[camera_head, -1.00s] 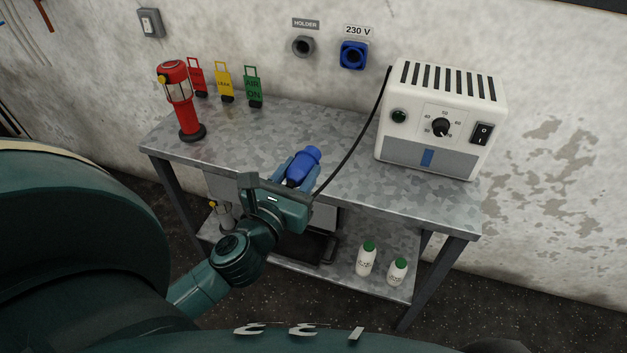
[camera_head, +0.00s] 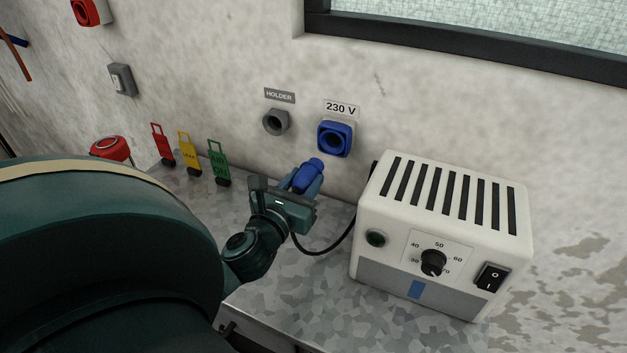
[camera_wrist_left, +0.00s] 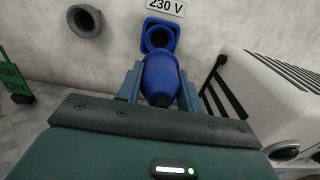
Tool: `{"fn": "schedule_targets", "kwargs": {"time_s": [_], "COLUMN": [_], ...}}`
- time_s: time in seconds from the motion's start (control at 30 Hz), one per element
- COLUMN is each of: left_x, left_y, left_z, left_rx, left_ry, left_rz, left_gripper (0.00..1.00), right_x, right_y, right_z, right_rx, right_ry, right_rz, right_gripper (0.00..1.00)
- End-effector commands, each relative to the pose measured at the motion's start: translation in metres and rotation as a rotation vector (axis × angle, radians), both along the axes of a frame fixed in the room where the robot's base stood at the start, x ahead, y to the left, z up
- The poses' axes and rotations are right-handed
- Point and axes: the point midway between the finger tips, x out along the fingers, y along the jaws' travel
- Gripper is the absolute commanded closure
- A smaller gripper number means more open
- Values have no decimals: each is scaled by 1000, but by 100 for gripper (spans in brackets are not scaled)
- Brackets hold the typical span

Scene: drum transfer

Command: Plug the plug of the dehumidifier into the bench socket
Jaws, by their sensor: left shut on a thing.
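My left gripper (camera_head: 300,184) is shut on the blue plug (camera_head: 309,174) and holds it above the bench, near the wall. The blue socket (camera_head: 335,138) under the 230 V label is on the wall, just above and to the right of the plug in the head view. In the left wrist view the plug (camera_wrist_left: 161,77) sits between the fingers (camera_wrist_left: 160,88), below the socket (camera_wrist_left: 159,36), and looks apart from it. The white dehumidifier (camera_head: 440,235) stands on the bench to the right. A black cable (camera_head: 325,249) runs from it to the gripper. My right gripper is not in view.
A grey holder (camera_head: 275,122) is on the wall left of the socket; it also shows in the left wrist view (camera_wrist_left: 85,20). Red (camera_head: 162,145), yellow (camera_head: 190,153) and green (camera_head: 218,163) tags stand along the wall. The bench top (camera_head: 290,295) is clear before the dehumidifier.

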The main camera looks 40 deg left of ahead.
Motion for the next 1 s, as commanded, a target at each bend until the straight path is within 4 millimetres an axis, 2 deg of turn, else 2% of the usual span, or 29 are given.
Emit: {"fn": "schedule_targets", "kwargs": {"time_s": [0.27,0.7,1.0], "left_x": [7,47,63], "left_y": [5,18,23], "left_z": [1,0,0], "left_rx": [0,1,1], "left_ry": [-3,-4,-1], "left_rz": [4,4,4], "left_gripper": [100,100,100], "right_x": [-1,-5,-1], "right_y": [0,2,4], "right_z": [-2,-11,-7], "right_rx": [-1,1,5], "right_ry": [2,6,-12], "right_rz": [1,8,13], "right_gripper": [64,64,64]}}
